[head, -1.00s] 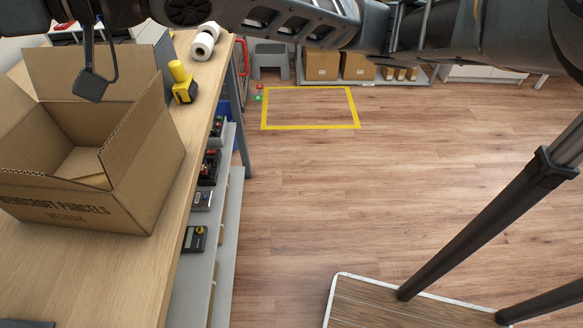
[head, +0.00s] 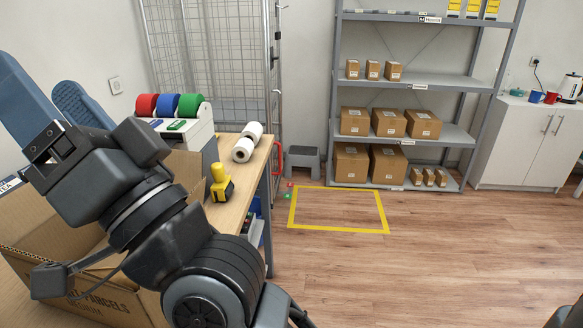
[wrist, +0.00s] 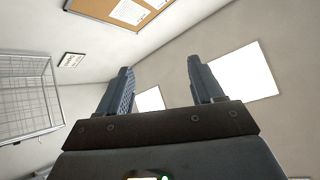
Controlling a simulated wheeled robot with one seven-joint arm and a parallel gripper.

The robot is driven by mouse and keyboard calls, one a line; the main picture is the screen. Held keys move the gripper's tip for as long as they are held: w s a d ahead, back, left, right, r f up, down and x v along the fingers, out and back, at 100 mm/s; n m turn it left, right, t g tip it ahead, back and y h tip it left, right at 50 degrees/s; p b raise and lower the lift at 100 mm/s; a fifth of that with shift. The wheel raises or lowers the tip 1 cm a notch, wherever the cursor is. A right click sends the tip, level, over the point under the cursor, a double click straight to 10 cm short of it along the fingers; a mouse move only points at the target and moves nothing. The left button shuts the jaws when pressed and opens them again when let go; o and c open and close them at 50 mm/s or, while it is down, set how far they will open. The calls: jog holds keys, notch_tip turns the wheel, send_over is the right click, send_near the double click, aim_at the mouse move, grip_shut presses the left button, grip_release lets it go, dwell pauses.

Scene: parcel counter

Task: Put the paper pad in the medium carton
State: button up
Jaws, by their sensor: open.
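The medium carton (head: 112,306) stands open on the counter at the lower left of the head view, with printed lettering on its front. My arm hides much of it, and its inside is mostly covered. My gripper (head: 38,82) is raised above and behind the carton, its blue-grey fingers pointing up and left. In the wrist view my gripper (wrist: 159,66) is open, with nothing between its fingers but wall and ceiling area behind. I cannot make out the paper pad in either view.
On the counter (head: 250,174) are a yellow-and-black tape dispenser (head: 221,184), white rolls (head: 246,145) and red, blue and green rolls (head: 168,105). A wire cage (head: 212,60) and shelves of boxes (head: 398,150) stand behind.

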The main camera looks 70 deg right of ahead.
jog(key=s+f+g+h, duration=0.15)
jog(key=s+f, duration=0.25)
jog(key=f, duration=0.4)
jog(key=s+f+n+g, duration=0.1)
jog(key=s+f+g, duration=0.25)
jog(key=f, duration=0.35)
jog(key=s+f+g+h, duration=0.1)
jog(key=s+f+g, duration=0.1)
jog(key=s+f, duration=0.45)
jog(key=s+d+f+n+g+y, duration=0.1)
jog(key=s+f+n+g, duration=0.1)
jog(key=s+f, duration=0.3)
jog(key=s+d+f+n+g+y, duration=0.2)
jog(key=s+f+n, duration=0.3)
jog(key=s, duration=0.5)
jog(key=shift+s+f+g, duration=0.2)
jog(key=shift+s+g, duration=0.1)
jog(key=shift+g, duration=0.2)
jog(key=shift+d, duration=0.3)
